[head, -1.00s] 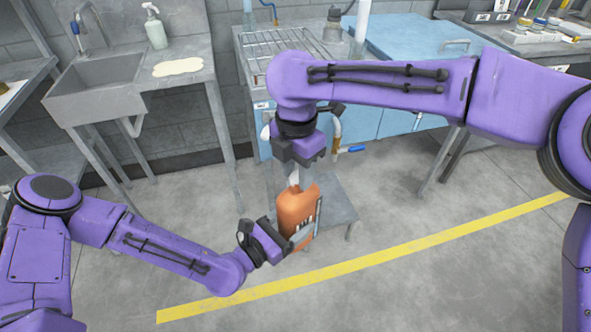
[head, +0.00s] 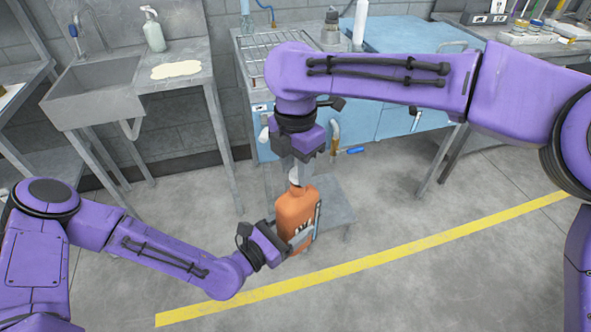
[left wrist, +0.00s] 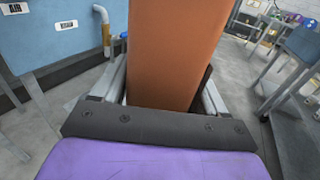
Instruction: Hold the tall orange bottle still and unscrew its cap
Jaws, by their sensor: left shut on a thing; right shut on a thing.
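The tall orange bottle (head: 296,207) stands upright by the low grey stool at the middle of the head view. My left gripper (head: 299,238) is shut on its lower body from the left. In the left wrist view the bottle (left wrist: 172,50) fills the space between the two fingers (left wrist: 165,95). My right gripper (head: 296,176) points down from above and is shut at the bottle's top. The pale cap (head: 293,177) is mostly hidden between its fingers, so I cannot tell whether it is loose.
The low grey stool (head: 338,207) is behind and right of the bottle. A blue cabinet (head: 395,45) with a rack stands behind, and a sink bench (head: 95,88) at the back left. The floor around the yellow line (head: 400,254) is clear.

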